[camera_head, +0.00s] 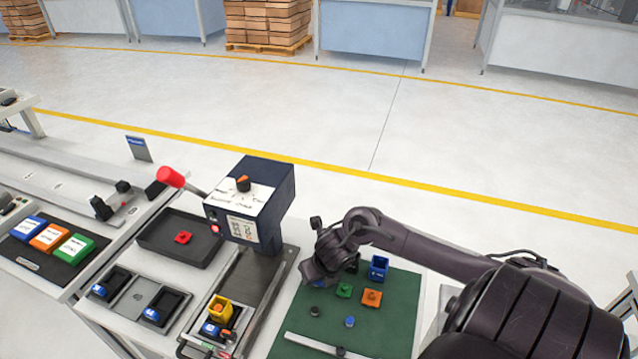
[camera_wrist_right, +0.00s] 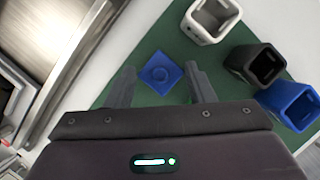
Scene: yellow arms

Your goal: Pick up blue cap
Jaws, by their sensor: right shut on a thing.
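The blue cap (camera_wrist_right: 161,73), a flat square piece with a round knob, shows in the right wrist view over the green mat (camera_wrist_right: 118,92). My right gripper (camera_wrist_right: 160,80) has one finger on each side of the cap and is shut on it. I cannot tell whether the cap is lifted off the mat. My left gripper is not in view.
A blue box (camera_head: 378,268), a green cap (camera_head: 344,290) and an orange cap (camera_head: 371,297) are on the mat to the right. White (camera_wrist_right: 212,18) and black (camera_wrist_right: 255,65) boxes show in the wrist view. A dark blue press (camera_head: 250,200) stands close left.

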